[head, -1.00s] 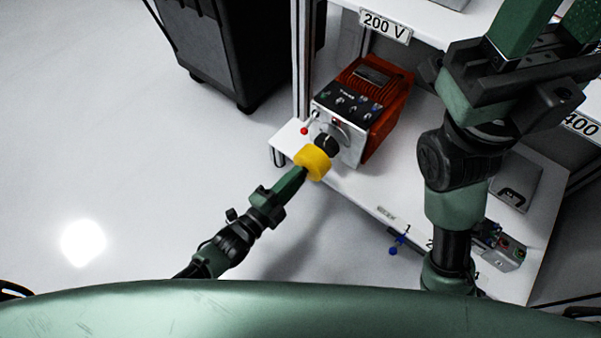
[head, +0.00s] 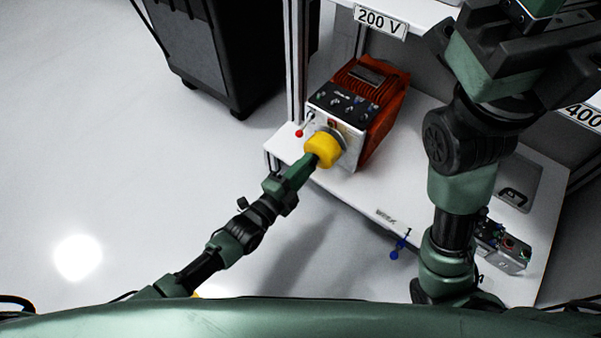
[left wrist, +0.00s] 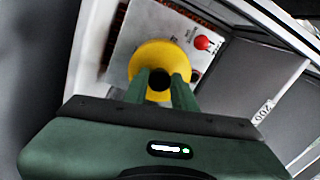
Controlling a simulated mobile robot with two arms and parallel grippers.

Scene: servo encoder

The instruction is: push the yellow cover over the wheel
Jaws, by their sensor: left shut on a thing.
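The yellow cover (head: 324,149) is at the front of the orange-and-silver servo unit (head: 372,88). My left gripper (head: 310,163) is shut on the near side of the cover. In the left wrist view, the cover (left wrist: 158,56) shows as a yellow disc beyond my left gripper (left wrist: 160,82), with a dark round spot between the fingers. A grey round plate (head: 341,133) shows behind the cover's edge. The black wheel is hidden behind the cover, and I cannot tell how deep the cover sits. My right arm is at upper right, its fingers cut off by the frame.
A small lever with a red ball (head: 299,134) sticks out left of the cover; the ball shows in the left wrist view (left wrist: 202,43). The unit stands on a white shelf (head: 390,185). A post (head: 297,60) rises behind it. A small grey box (head: 503,252) stands at right.

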